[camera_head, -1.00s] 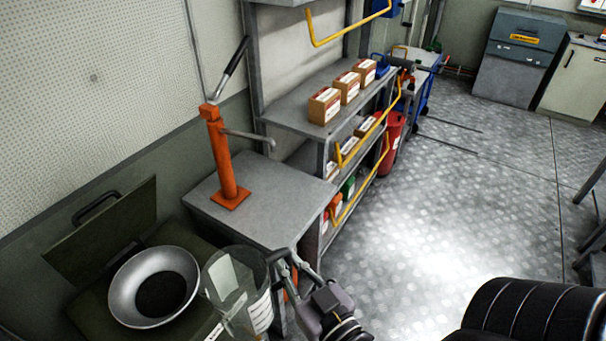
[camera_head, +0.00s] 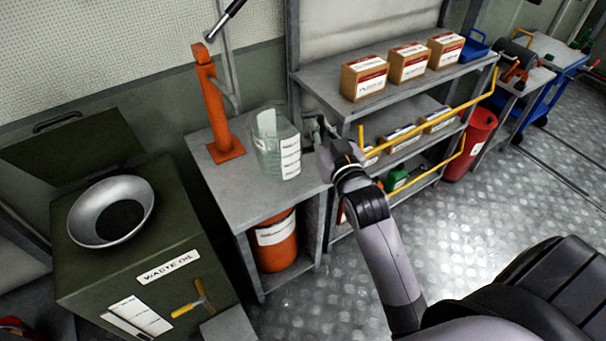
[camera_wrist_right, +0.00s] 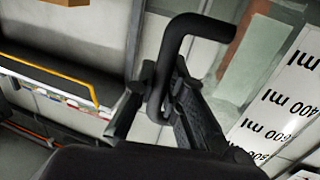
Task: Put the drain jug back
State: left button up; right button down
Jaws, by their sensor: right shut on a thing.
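The drain jug (camera_head: 268,150) is a clear, see-through jug with white label strips. In the head view it is upright at the grey bench (camera_head: 222,182), over the right part of its top, to the right of the orange hand pump (camera_head: 219,115). I cannot tell whether its base touches the top. My right gripper (camera_head: 318,135) is at the jug's right side. In the right wrist view the gripper (camera_wrist_right: 160,95) is shut on the jug's dark handle (camera_wrist_right: 190,28), and the marked scale (camera_wrist_right: 275,105) shows at the right. My left gripper is not in view.
A green waste oil box (camera_head: 150,245) with a silver funnel (camera_head: 84,222) and open lid stands at the left. An orange container (camera_head: 275,243) is under the bench. A shelf (camera_head: 330,88) with boxes and yellow rails (camera_head: 425,125) is close on the right.

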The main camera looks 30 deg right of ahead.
jog(key=w+d+r+m+h+b, duration=0.2)
jog(key=w+d+r+h, duration=0.1)
jog(key=w+d+r, duration=0.5)
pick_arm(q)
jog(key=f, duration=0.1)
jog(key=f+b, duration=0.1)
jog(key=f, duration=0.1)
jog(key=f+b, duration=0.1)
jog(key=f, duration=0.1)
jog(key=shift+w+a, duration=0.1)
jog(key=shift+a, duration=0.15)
pick_arm(e)
notch_tip(320, 180, down, 22)
jog(key=d, duration=0.1)
jog(key=shift+s+d+r+g, duration=0.15)
jog(key=shift+s+d+g, duration=0.15)
jog(key=shift+s, duration=0.1)
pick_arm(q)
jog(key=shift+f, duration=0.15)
pick_arm(e)
jog(key=c, duration=1.6)
grip_release()
jog(key=shift+c, duration=0.2)
jog(key=v, duration=1.2)
